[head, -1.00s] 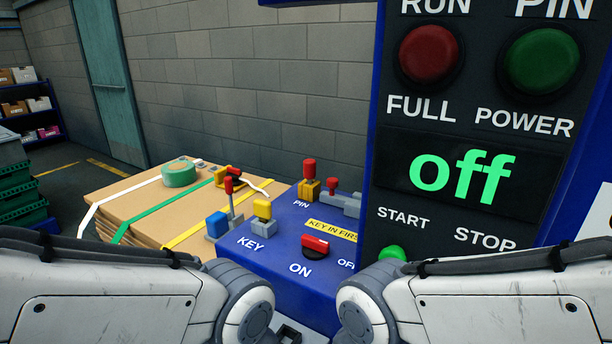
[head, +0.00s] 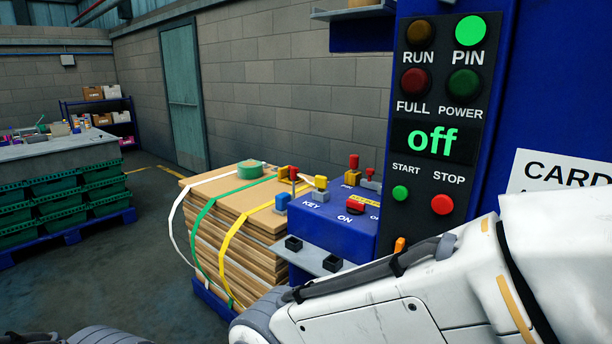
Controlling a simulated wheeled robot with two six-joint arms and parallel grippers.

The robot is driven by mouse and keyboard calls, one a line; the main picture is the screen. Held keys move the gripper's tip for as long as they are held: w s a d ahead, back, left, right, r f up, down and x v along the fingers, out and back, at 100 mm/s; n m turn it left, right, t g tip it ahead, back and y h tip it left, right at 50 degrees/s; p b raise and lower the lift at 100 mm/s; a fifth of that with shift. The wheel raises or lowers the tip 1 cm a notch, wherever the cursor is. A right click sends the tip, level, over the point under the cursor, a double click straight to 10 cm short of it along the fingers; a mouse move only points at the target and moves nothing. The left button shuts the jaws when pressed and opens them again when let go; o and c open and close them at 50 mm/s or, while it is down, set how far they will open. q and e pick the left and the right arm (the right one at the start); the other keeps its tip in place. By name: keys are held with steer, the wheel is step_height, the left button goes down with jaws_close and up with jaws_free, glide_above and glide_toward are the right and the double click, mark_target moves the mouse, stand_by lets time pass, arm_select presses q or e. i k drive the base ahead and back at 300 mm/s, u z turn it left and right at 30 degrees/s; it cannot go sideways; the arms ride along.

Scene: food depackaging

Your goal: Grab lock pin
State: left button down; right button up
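The likely lock pin (head: 353,162), with a red top over a yellow base, stands upright at the back of the blue control box (head: 330,232), by the label that read PIN a second ago. A small red knob on a grey latch (head: 370,178) is just right of it. A yellow key-like block (head: 320,183) and a blue block (head: 282,200) sit near the KEY label. A red rotary switch (head: 355,204) sits by ON. My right arm crosses the lower right; neither gripper is in view.
A strapped cardboard stack (head: 215,235) stands left of the control box. A grey shelf (head: 312,258) with two black sockets juts out in front. The tall panel (head: 437,160) reads "off", its PIN lamp (head: 470,31) lit green. Green crates (head: 60,195) stand far left, with open floor between.

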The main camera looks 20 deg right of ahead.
mark_target(354, 162)
steer(key=u, duration=0.8)
steer(key=i, duration=2.25)
steer(key=z, duration=0.55)
steer(key=i, duration=0.9)
steer(key=z, duration=0.85)
